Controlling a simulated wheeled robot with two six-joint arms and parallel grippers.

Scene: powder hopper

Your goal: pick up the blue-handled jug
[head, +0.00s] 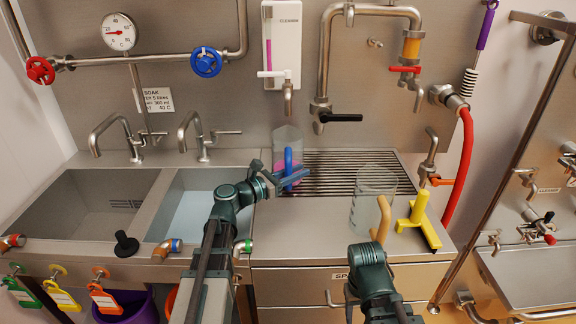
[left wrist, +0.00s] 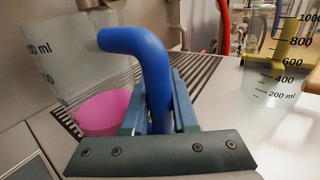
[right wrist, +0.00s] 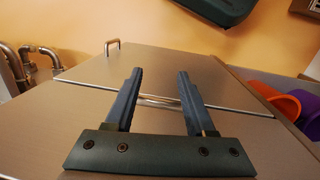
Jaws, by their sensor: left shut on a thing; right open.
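The blue-handled jug (head: 287,146) is a clear measuring jug with pink liquid at its bottom, at the left end of the drain grate. My left gripper (head: 291,177) is shut on its blue handle. In the left wrist view the blue handle (left wrist: 150,70) stands between the fingers, and the pink liquid (left wrist: 103,112) shows behind it. Whether the jug's base touches the surface is hard to tell. My right gripper (right wrist: 158,95) is open and empty, low in front of the drawer fronts.
A second clear jug (head: 373,188) with a tan handle stands on the counter to the right, beside a yellow squeegee-like tool (head: 420,222). Two sink basins lie left, the nearer one holding pale water (head: 195,208). A cleaner dispenser tap (head: 288,98) hangs above the blue-handled jug. The drain grate (head: 345,170) has free room.

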